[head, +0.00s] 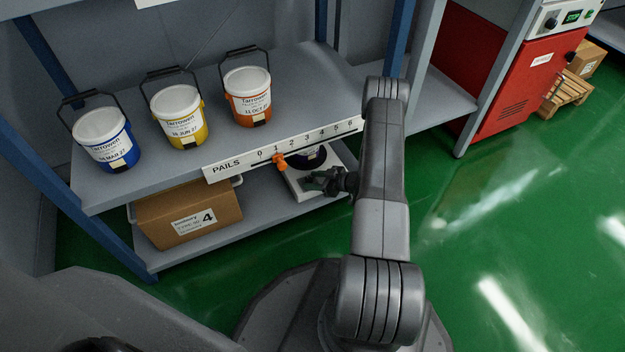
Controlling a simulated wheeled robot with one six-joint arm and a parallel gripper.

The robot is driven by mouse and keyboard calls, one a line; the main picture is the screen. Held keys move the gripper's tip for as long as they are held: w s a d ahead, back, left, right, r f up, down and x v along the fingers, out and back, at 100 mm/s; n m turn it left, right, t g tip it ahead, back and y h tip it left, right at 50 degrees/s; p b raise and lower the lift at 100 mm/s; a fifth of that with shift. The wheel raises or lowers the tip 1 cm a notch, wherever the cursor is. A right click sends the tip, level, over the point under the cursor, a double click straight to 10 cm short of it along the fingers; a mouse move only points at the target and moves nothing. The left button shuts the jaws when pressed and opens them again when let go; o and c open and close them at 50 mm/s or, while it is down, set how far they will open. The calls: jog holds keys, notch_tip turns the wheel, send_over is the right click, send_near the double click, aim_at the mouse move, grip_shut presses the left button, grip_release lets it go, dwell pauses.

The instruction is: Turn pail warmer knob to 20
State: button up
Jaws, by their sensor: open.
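On the lower shelf, a whitish unit (296,183) with a dark round body (306,164) on it is partly hidden by the shelf edge and my gripper. It looks like the pail warmer, but I cannot be sure. No knob or dial number can be made out on it. My gripper (311,181) is open, in front of the unit's face and pointing left. Whether it touches the unit I cannot tell.
The upper shelf holds blue (113,157), yellow (181,131) and orange (251,109) pails. A PAILS scale (230,167) numbered 0 to 6 runs along its edge, with an orange pointer (279,161) near 1. A cardboard box (187,212) stands below. Green floor (500,230) is clear at right.

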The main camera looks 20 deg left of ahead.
jog(key=p+v, duration=0.3)
jog(key=v, duration=1)
jog(key=shift+p, duration=0.4)
jog(key=shift+a+f, duration=0.1)
jog(key=b+x, duration=0.4)
jog(key=x, duration=0.9)
jog(key=shift+a+f, duration=0.1)
jog(key=shift+a, duration=0.3)
